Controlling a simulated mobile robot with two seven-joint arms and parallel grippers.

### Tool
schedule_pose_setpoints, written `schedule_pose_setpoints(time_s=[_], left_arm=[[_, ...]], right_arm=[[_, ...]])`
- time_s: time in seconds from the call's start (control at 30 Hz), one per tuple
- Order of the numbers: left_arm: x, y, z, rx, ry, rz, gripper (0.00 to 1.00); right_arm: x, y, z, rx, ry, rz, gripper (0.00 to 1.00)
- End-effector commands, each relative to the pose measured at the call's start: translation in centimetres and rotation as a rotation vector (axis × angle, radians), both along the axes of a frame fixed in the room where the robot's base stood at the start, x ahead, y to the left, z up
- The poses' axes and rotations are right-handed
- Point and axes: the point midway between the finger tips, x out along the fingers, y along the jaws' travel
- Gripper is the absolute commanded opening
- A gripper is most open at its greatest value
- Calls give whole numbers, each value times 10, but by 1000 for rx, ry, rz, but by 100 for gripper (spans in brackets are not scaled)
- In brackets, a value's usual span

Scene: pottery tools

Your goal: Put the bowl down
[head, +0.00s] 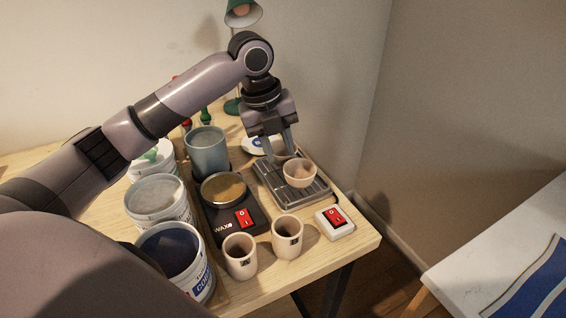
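A small pinkish bowl (299,175) sits upright on, or just over, the grey slatted tray (262,186) at the right of the wooden table. My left gripper (283,159) points down at the bowl's back left side. Its two fingers are spread with a clear gap between them. The right fingertip is close to the bowl's rim; I cannot tell whether it touches. Something pale shows between the fingers, partly hidden by them. My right gripper is not in view.
Two beige cups (240,256) (287,237) and a white box with a red switch (335,222) stand in front of the tray. A wax heater (224,190), a blue-grey pot (207,152) and several tubs (176,252) stand left. The table's right edge is near the tray.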

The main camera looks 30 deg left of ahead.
Motion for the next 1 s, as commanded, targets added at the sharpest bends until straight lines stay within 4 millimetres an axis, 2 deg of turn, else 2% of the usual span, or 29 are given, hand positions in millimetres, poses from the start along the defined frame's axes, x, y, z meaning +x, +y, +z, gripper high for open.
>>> schedule_pose_setpoints(time_s=[0.03, 0.13, 0.33, 0.5, 1.0], left_arm=[[-1, 2, 12, 0, -4, 1, 32], [-5, 5, 32, -1, -3, 1, 32], [-9, 9, 56, 0, 0, 0, 32], [-11, 10, 62, 1, 1, 1, 32], [-10, 10, 62, 0, 2, 1, 32]], right_arm=[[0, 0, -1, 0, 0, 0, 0], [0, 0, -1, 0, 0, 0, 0], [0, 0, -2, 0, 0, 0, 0], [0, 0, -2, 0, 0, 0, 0], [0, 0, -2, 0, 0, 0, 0]])
